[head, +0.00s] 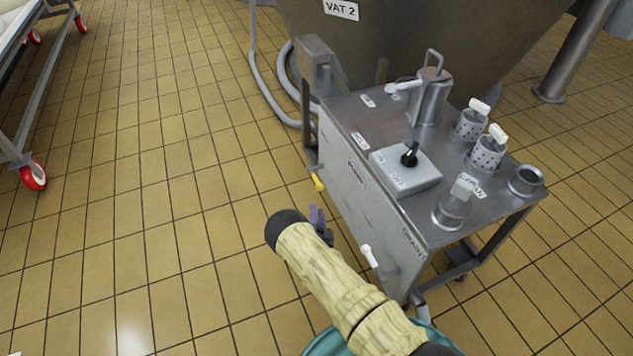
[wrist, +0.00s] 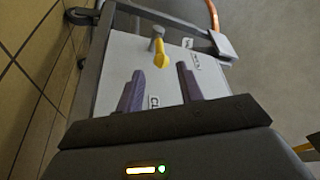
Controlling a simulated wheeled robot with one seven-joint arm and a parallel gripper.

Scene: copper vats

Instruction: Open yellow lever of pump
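The yellow lever (head: 318,183) sticks out from the side of the steel pump cart (head: 365,205), low near its far left corner. In the wrist view the yellow lever (wrist: 161,54) hangs from a grey valve stem on the white side panel (wrist: 115,65). My gripper (head: 318,222) is in front of that side panel, nearer to me than the lever. In the wrist view my gripper's two purple fingers (wrist: 160,75) are spread apart with nothing between them. The lever lies beyond the fingertips, roughly in line with the gap, and appears apart from them.
A white-handled lever (head: 369,256) sits at the near end of the same side. The cart top carries a control box with a black knob (head: 410,155) and several fittings. VAT 2 (head: 400,45) stands behind. A red-wheeled rack (head: 33,175) is at left; tiled floor between is clear.

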